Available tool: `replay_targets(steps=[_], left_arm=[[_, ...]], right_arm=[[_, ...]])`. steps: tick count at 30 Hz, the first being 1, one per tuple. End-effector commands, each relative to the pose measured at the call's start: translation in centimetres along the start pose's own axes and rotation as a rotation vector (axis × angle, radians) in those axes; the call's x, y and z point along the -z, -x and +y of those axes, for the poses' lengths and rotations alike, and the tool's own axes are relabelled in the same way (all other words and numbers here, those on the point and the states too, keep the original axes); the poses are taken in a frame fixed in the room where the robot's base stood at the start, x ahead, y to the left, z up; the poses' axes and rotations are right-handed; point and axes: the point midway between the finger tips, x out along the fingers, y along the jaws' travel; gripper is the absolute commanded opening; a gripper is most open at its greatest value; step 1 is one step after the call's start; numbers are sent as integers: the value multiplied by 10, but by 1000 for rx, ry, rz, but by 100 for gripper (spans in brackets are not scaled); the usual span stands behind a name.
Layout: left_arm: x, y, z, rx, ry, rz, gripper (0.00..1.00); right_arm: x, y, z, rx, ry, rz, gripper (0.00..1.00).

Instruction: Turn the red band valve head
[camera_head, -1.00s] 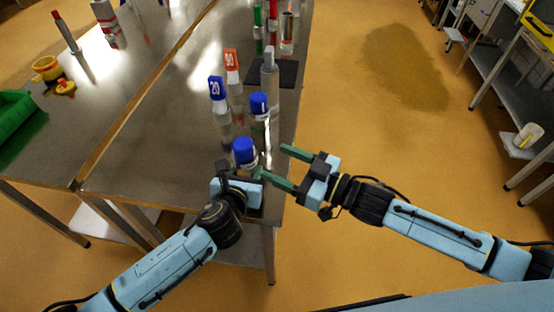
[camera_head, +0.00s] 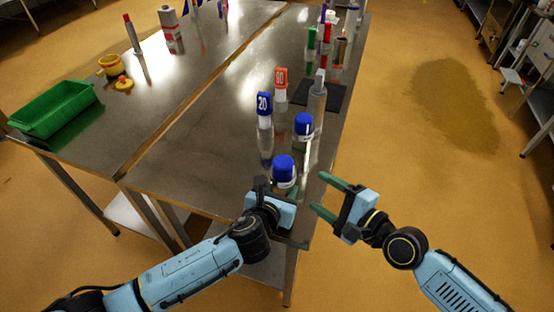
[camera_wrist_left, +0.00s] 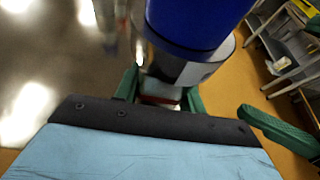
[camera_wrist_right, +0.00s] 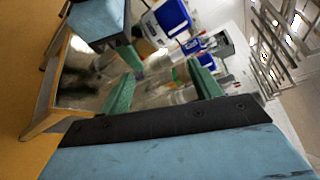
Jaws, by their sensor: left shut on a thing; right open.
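The nearest blue-topped valve head (camera_head: 284,165) stands upright near the table's right edge. The left wrist view shows its large blue top (camera_wrist_left: 195,22) over a pale body, with a dull red band low between the fingers. My left gripper (camera_wrist_left: 162,95) is shut on that lower part; in the head view its wrist hides the grasp. My right gripper (camera_head: 320,192) is open and empty, just right of the valve head and apart from it, fingers pointing left. A second blue-topped piece (camera_head: 304,124) stands just behind; no red band is readable on it.
A blue "20" tag (camera_head: 264,104) and an orange-red tag (camera_head: 281,78) stand behind on clear posts. A grey-topped cylinder (camera_head: 317,95) is at the right, by a dark mat (camera_head: 336,93). A green tray (camera_head: 55,108) is far left. Free floor lies right of the table.

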Motion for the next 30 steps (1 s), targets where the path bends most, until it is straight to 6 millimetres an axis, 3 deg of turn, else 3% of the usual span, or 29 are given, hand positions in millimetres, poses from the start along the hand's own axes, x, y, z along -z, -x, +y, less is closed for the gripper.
replay_targets(steps=[6,10,12,20,30], left_arm=[[1,0,1,-2,-1,1,4],[1,0,1,-2,0,1,4],[1,0,1,-2,0,1,4],[1,0,1,-2,0,1,4],[0,0,0,-1,0,1,4]], right_arm=[[-16,5,5,-33,-616,-82,63],[-25,8,2,-47,-896,-137,63],[-28,6,-10,-28,-1003,-171,63],[-32,-2,-30,-5,-1164,-229,63],[-43,-63,-37,-4,-1161,-230,63]])
